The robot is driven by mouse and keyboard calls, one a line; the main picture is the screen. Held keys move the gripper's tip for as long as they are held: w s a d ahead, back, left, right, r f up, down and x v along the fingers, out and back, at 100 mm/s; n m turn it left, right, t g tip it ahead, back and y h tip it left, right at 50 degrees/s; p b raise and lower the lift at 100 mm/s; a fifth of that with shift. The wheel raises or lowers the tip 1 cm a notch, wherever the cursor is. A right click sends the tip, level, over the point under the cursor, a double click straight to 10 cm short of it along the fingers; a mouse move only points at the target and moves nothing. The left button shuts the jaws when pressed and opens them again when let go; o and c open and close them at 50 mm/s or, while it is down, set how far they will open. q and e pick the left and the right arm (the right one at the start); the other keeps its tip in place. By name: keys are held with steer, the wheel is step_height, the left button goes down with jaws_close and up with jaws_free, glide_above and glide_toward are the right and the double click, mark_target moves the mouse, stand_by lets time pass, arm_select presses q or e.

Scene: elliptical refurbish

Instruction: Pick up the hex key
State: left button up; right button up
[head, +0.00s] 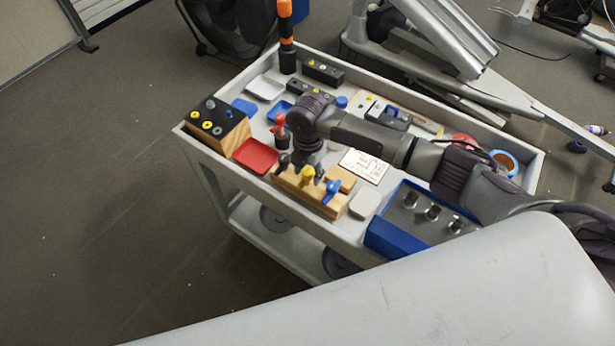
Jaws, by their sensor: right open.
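A wooden block (303,192) on the grey cart holds tools upright, with a black handle (282,164), a yellow handle (307,175) and a blue handle (332,189). These may be hex keys, but they are too small to tell for sure, and I cannot single out one hex key. My right gripper (302,160) reaches in from the right and points down just behind the block, close to the black and yellow handles. It is open; its fingertips are partly hidden, and I cannot tell whether it touches a handle. My left gripper is out of view.
The cart (189,131) has a raised rim. Around the block are a red tray (255,156), a black-topped wooden block (217,122), a white card (364,165) and a blue bin (394,239) with metal parts. A tall orange-and-black tool (287,38) stands at the back.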

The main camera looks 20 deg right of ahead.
step_height(320, 180, down, 3)
steer(key=shift+w+f, duration=0.1)
jaws_close()
stand_by(0.5)
